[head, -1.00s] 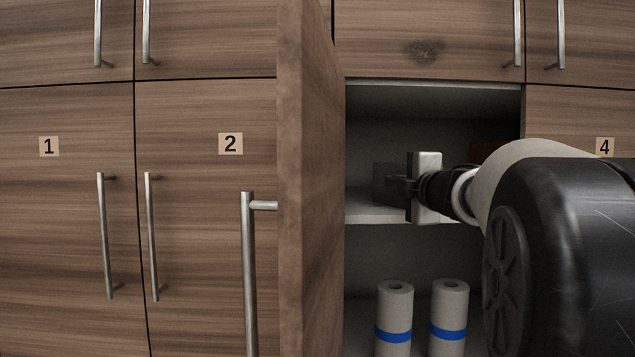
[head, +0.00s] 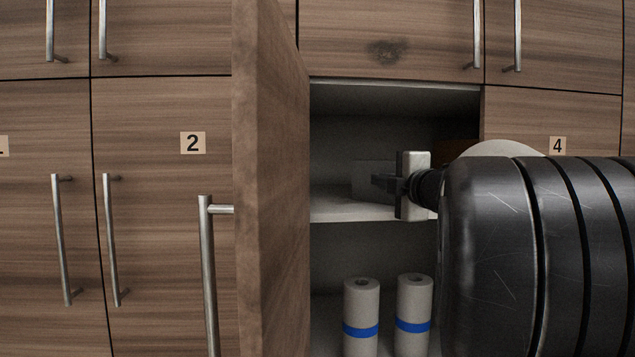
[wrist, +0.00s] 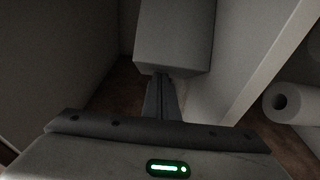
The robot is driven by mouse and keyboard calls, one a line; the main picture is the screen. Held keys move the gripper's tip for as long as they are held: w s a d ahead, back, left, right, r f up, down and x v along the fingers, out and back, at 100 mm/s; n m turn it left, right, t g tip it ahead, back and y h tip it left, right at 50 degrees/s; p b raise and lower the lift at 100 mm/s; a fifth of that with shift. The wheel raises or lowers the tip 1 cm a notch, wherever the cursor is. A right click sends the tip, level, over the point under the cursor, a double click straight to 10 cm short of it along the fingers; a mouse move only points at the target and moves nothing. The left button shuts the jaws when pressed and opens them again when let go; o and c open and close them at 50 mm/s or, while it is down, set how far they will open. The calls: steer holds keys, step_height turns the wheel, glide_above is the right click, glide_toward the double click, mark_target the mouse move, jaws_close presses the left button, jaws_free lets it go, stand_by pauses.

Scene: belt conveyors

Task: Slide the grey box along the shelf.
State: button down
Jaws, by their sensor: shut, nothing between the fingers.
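The grey box (head: 368,170) stands on the middle shelf (head: 340,208) inside the open cupboard, dim against the back. My gripper (head: 378,182) reaches in from the right with its fingers shut and empty, in front of the box. In the wrist view the box (wrist: 175,35) fills the top middle. The fingers (wrist: 162,82) there end at the box's lower edge; I cannot tell whether they touch it. My gripper hides part of the box in the head view.
The open cupboard door (head: 270,200) stands left of the opening. Two paper rolls with blue bands (head: 361,310) stand on the level below; one roll (wrist: 285,102) shows in the wrist view. A brown thing (head: 457,152) is at the back right of the shelf.

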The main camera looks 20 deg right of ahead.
steer(key=shift+s+d, duration=0.25)
steer(key=shift+d, duration=0.5)
steer(key=shift+s+d, duration=0.2)
steer(key=shift+d, duration=0.6)
steer(key=shift+s+d, duration=0.25)
steer(key=shift+d, duration=0.5)
